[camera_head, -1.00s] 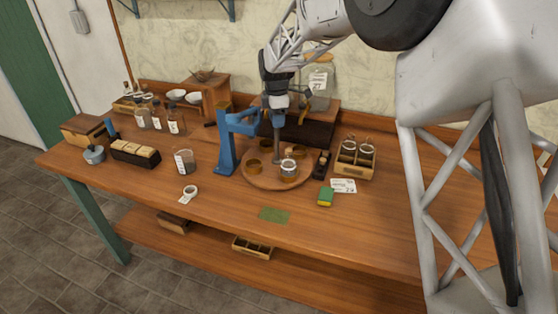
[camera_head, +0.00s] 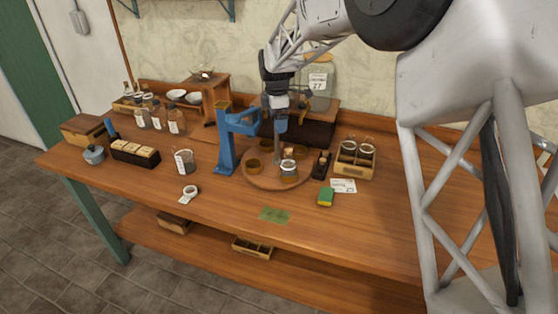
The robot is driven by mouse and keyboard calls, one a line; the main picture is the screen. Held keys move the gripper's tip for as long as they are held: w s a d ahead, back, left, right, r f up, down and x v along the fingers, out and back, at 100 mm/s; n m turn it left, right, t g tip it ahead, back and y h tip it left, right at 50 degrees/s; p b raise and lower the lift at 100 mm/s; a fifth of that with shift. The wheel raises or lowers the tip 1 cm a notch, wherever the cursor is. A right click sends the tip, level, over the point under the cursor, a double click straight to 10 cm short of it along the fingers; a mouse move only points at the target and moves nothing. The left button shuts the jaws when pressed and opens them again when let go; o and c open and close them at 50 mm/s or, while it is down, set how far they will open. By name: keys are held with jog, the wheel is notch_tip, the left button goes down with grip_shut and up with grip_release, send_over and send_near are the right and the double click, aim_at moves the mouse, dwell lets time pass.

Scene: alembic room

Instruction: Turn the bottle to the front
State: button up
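A round wooden turntable (camera_head: 262,181) stands on the bench with a grey post (camera_head: 277,150) at its middle. Several brown ring-shaped holders (camera_head: 253,166) sit on it. A small glass bottle (camera_head: 289,170) with a pale band stands in the front-right part of the turntable. My gripper (camera_head: 279,128) points down over the turntable, close to the top of the post and behind and above the bottle. Its fingertips are small and dark here, so I cannot tell whether they are apart or touch the post.
A blue stand (camera_head: 227,145) rises close to the turntable's left. A dark bottle (camera_head: 321,166) and a wooden box with jars (camera_head: 353,168) are to the right. A beaker (camera_head: 184,162) stands left. The front of the bench by the green mat (camera_head: 274,215) is mostly clear.

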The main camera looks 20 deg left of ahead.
jog(key=shift+r, duration=0.15)
jog(key=shift+r, duration=3.35)
jog(key=shift+d+r, duration=0.15)
jog(key=shift+d, duration=0.1)
jog(key=s+d+r+m, duration=0.35)
jog(key=s+d, duration=0.25)
jog(key=d, duration=0.4)
jog(key=s+d+r+m+t, duration=0.15)
jog(key=s+d+m, duration=0.35)
jog(key=d, duration=0.5)
jog(key=s+d+r+m, duration=0.4)
jog(key=s+d, duration=0.2)
jog(key=d, duration=0.4)
jog(key=s+d+f+m, duration=0.2)
jog(key=s+d+m, duration=0.2)
jog(key=s, duration=0.4)
jog(key=s+d+f+m, duration=0.2)
jog(key=s+d+m, duration=0.2)
jog(key=s+d, duration=0.3)
jog(key=s+d+f+m+t, duration=0.1)
jog(key=s+d+f+m, duration=0.2)
jog(key=s+d, duration=0.3)
jog(key=s+m, duration=0.1)
jog(key=s, duration=0.4)
jog(key=shift+s, duration=0.25)
